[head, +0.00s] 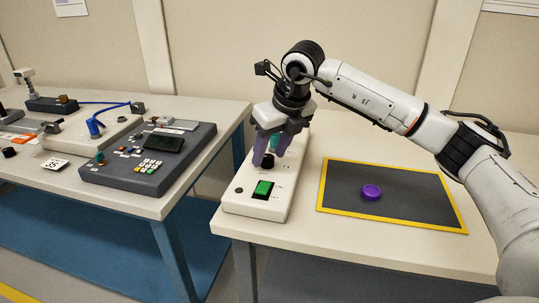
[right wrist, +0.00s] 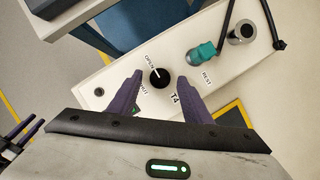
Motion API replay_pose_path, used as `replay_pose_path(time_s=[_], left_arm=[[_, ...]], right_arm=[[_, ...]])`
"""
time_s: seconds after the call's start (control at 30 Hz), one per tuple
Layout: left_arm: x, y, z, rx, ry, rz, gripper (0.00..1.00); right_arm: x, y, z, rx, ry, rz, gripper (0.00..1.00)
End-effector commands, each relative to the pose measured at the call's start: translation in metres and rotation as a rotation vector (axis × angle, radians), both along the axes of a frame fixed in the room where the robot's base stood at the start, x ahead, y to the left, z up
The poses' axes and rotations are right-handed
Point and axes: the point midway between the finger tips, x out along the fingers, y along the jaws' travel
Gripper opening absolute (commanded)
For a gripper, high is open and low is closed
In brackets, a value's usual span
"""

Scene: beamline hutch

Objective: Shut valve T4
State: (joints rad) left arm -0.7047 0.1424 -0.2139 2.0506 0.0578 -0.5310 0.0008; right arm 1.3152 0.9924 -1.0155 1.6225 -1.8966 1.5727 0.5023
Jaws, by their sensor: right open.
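Valve T4 is a black round knob (right wrist: 159,77) on a white panel box (right wrist: 105,85), with OPEN, SHUT and T4 printed around it. A pale mark on the knob appears to point towards OPEN. In the head view the knob (head: 267,161) sits behind a green rocker switch (head: 263,188) on the white box (head: 238,207). My right gripper (head: 271,155) is open above the box. In the right wrist view its purple fingers (right wrist: 161,80) stand one on each side of the knob, with gaps showing; contact is not visible.
A teal-handled tool (right wrist: 203,52) stands by the REST label, with a metal post (right wrist: 242,33) beyond. Right of the box, a yellow-edged dark mat (head: 400,200) holds a purple disc (head: 371,192). A grey keypad console (head: 135,178) stands on the left bench.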

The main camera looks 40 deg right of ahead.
Motion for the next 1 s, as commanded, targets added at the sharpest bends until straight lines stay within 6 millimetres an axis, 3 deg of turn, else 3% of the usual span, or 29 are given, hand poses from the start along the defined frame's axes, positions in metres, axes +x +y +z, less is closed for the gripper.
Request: replay_pose_path(time_s=[0.37,0.63,1.0], left_arm=[[0.0008,0.0004,0.0007,-0.001,-0.003,0.000,0.31],[0.0010,0.0006,0.0008,0.001,-0.003,0.000,0.31],[0.0010,0.0009,0.0050,0.001,-0.003,0.001,0.31]], right_arm=[[0.0033,0.0002,-0.0084,0.000,0.000,0.001,0.45],[0.0032,0.0002,-0.0081,0.000,0.000,0.001,0.03],[0.0035,-0.0011,-0.0063,0.000,-0.002,0.062,0.04]])
